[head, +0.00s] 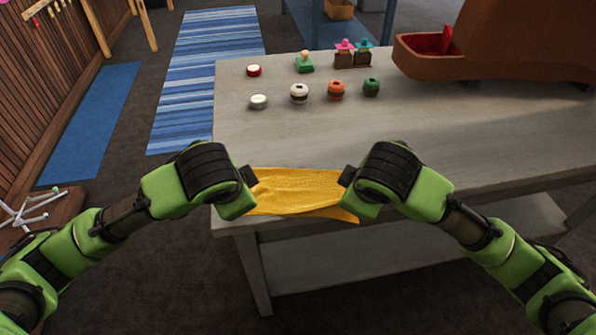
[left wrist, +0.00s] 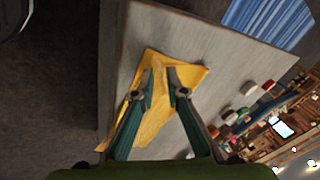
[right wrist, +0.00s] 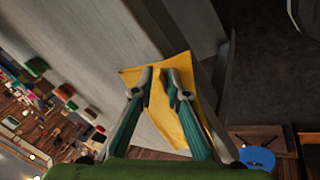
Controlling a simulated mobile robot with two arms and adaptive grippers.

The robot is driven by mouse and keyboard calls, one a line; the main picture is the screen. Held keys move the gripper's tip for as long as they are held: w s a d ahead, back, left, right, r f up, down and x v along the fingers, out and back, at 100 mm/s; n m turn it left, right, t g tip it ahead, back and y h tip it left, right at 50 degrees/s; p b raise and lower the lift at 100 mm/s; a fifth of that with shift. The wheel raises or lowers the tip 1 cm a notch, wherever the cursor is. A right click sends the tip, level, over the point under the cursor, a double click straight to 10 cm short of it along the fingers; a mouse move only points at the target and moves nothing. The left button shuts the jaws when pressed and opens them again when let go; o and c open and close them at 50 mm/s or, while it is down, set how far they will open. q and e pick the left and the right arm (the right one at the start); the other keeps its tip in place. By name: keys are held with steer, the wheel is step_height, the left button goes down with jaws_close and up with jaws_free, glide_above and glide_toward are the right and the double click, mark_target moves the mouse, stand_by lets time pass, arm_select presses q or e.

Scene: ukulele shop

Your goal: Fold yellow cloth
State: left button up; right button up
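The yellow cloth (head: 297,191) lies on the grey table near its front left corner, and a part of it hangs over the front edge. My left gripper (head: 250,177) is at the cloth's left end, and my right gripper (head: 346,177) is at its right end. In the left wrist view, the left fingers (left wrist: 160,82) are apart over the cloth (left wrist: 155,118). In the right wrist view, the right fingers (right wrist: 160,82) are apart over the cloth (right wrist: 166,117). Whether the fingertips touch the cloth is unclear. The head view hides most of both grippers' fingers.
Several small colored jars and figures, including an orange jar (head: 336,90), stand farther back on the table (head: 440,130). A brown case with a red inside (head: 430,55) sits at the back right. The table between the cloth and the jars is clear.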

arm_select(q)
steer(key=o, duration=0.3)
arm_select(e)
steer(key=shift+o, duration=1.2)
